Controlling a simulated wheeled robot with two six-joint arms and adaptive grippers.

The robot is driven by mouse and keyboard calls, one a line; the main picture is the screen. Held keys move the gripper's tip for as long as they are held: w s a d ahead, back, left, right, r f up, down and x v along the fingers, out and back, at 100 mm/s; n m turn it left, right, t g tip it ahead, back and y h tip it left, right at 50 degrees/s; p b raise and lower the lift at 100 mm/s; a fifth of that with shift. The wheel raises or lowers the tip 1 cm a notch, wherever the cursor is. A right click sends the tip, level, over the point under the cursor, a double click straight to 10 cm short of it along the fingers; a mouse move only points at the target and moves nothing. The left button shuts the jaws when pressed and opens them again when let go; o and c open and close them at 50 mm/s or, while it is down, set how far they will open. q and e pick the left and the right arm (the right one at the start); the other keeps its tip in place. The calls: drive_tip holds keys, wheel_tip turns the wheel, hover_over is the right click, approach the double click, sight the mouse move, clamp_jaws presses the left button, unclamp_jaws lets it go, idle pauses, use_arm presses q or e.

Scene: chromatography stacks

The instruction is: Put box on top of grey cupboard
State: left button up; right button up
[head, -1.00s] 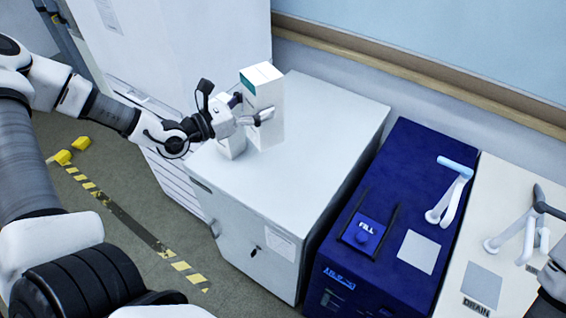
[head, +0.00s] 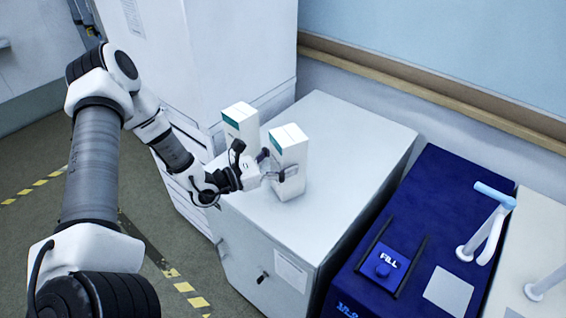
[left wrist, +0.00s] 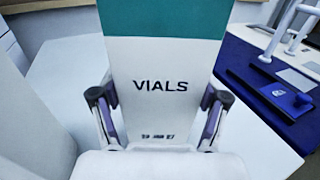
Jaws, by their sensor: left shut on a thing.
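My left gripper (head: 277,172) is shut on a white box (head: 290,150) with a teal band at its top. In the left wrist view the box (left wrist: 165,75) stands between the two fingers and reads "VIALS". The box is upright over the grey cupboard (head: 350,145); its base looks at or very near the cupboard top. A second, similar white box (head: 241,125) stands on the cupboard behind and to the left of the gripper, partly hidden by my wrist. My right gripper does not show.
A tall white cabinet (head: 220,50) stands behind left. The cupboard's right and back top is bare.

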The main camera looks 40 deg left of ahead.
use_arm(q)
drive_tip(key=shift+w, duration=0.1)
drive_tip(key=shift+f, duration=0.1)
drive_tip(key=o, duration=1.2)
drive_tip(key=shift+c, duration=0.2)
drive_tip(key=shift+o, duration=0.8)
